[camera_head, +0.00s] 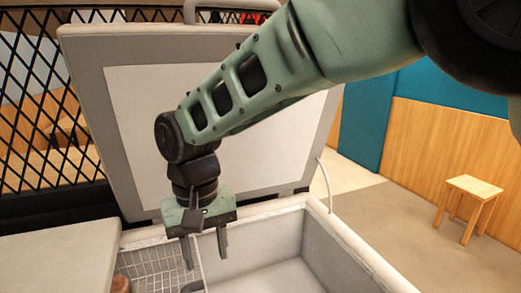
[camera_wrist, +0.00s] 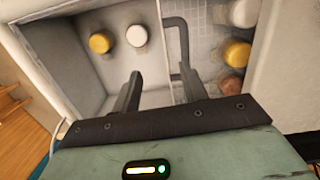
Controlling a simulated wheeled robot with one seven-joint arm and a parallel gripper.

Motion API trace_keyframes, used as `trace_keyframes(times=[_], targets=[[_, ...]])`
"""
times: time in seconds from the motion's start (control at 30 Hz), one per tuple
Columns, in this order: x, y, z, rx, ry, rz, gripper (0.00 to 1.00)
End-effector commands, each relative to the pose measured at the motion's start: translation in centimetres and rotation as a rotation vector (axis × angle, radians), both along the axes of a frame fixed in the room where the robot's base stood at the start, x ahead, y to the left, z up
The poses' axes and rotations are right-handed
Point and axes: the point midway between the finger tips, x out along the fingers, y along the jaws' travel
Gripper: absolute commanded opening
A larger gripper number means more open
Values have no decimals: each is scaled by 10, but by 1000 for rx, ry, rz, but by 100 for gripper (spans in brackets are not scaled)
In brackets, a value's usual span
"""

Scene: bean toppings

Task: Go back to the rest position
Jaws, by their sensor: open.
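My gripper (camera_head: 205,256) hangs at the end of my arm, pointing down over the open chest freezer (camera_head: 345,250). Its two fingers are apart with nothing seen between them; they also show in the wrist view (camera_wrist: 157,82). Below it, the wrist view shows a yellow-topped container (camera_wrist: 100,43) and a white one (camera_wrist: 137,36) on the freezer's bare floor. A white round container (camera_wrist: 243,13), a yellow one (camera_wrist: 237,53) and a brown one (camera_wrist: 232,85) are on the wire-basket side. The fingers appear apart from all of them.
The freezer's raised lid (camera_head: 130,110) stands behind my arm. A wire basket (camera_head: 160,268) fills the freezer's left part, with a dark bent bar (camera_wrist: 176,45) near the fingers. A pale counter (camera_head: 60,262) is at left. A wooden stool (camera_head: 470,195) stands on open floor at right.

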Motion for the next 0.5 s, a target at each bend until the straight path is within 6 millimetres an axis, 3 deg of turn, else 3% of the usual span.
trace_keyframes(times=[0.03, 0.23, 0.4, 0.5], targets=[[-8, -25, 9, 26, 14, 10, 43], [-54, -108, 22, 105, 23, 88, 43], [-103, -177, 15, 125, -11, 154, 43], [-127, -208, 7, 119, -35, 184, 43]])
